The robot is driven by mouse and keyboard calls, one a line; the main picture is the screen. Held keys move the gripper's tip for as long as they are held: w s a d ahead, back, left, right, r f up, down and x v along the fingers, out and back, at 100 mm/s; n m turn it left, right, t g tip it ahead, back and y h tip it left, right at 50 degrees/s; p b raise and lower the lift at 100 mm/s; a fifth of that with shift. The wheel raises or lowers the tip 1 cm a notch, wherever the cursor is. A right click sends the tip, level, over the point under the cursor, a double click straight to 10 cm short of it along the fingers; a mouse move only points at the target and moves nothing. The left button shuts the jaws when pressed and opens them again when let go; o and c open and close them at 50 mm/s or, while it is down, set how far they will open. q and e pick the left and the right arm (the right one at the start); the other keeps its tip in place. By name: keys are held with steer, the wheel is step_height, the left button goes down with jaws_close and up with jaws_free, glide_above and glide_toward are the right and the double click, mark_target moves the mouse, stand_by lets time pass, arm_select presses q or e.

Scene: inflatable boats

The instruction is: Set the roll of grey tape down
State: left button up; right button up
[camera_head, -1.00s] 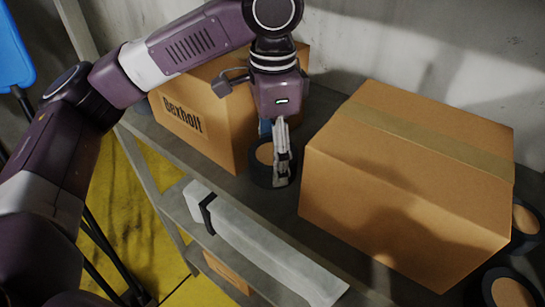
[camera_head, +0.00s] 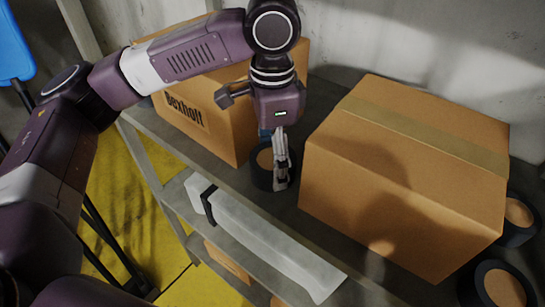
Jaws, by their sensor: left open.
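A dark grey roll of tape (camera_head: 259,177) with a tan core lies on the shelf between two cardboard boxes. My left gripper (camera_head: 280,178) reaches down from above over the right part of this roll. Its fingers point down and hide part of the roll's ring and core. The left gripper is open; whether its fingers touch the roll cannot be seen. My right gripper is not in view.
A large box (camera_head: 405,180) stands close to the right, and a box with printed lettering (camera_head: 200,110) to the left. Two more dark rolls (camera_head: 517,222) (camera_head: 500,287) lie at the far right. The lower shelf holds a long pale item (camera_head: 270,245).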

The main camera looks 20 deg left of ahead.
mark_target(272, 158)
arm_select(q)
steer(key=shift+r, duration=0.5)
step_height(272, 158, up, 5)
steer(key=shift+r+b, duration=0.2)
steer(key=shift+b, duration=0.7)
steer(key=shift+r, duration=0.65)
